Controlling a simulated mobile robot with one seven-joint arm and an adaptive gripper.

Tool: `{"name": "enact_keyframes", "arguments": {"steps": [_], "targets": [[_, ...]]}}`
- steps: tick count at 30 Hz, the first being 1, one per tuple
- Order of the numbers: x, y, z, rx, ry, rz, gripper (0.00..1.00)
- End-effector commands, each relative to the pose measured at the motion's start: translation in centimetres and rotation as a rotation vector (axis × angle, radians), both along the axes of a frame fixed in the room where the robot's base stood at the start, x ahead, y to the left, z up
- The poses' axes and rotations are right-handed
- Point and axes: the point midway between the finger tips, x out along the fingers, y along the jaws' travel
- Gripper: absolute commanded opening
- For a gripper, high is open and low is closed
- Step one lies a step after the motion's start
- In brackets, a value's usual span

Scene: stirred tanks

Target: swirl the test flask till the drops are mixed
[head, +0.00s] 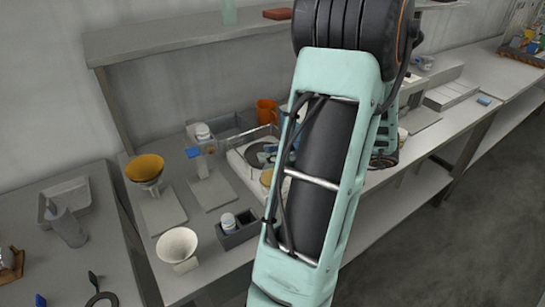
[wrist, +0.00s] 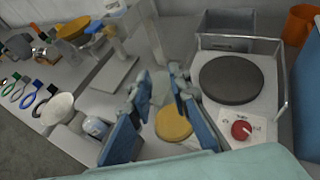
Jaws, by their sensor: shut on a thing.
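In the wrist view my gripper (wrist: 160,88) is shut, with its blue-padded fingers on either side of a pale, clear piece that looks like the neck of the test flask (wrist: 160,92). The rest of the flask is hard to make out. A round yellow-tan disc (wrist: 173,123) shows between the fingers, beside the hot plate; I cannot tell how far below the flask it is. Drops and liquid colour cannot be seen. In the head view my arm hides most of the gripper and flask.
A stirrer plate with a dark round top (wrist: 231,80) and red knob (wrist: 241,130) stands close right, inside a raised rail (wrist: 282,85). A white bottle (wrist: 95,127), a white funnel (head: 178,246), a yellow funnel (head: 145,168) and an orange mug (head: 266,111) stand around.

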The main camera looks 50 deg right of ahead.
Motion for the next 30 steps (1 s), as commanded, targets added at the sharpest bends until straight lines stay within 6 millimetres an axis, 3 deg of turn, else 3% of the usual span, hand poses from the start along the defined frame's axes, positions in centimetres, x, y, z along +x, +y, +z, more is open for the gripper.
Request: {"name": "enact_keyframes", "arguments": {"steps": [16, 30], "targets": [[3.2, 1.1, 0.0, 0.0, -0.001, 0.001, 0.0], [3.6, 3.6, 0.1, -0.001, 0.0, -0.001, 0.0]]}}
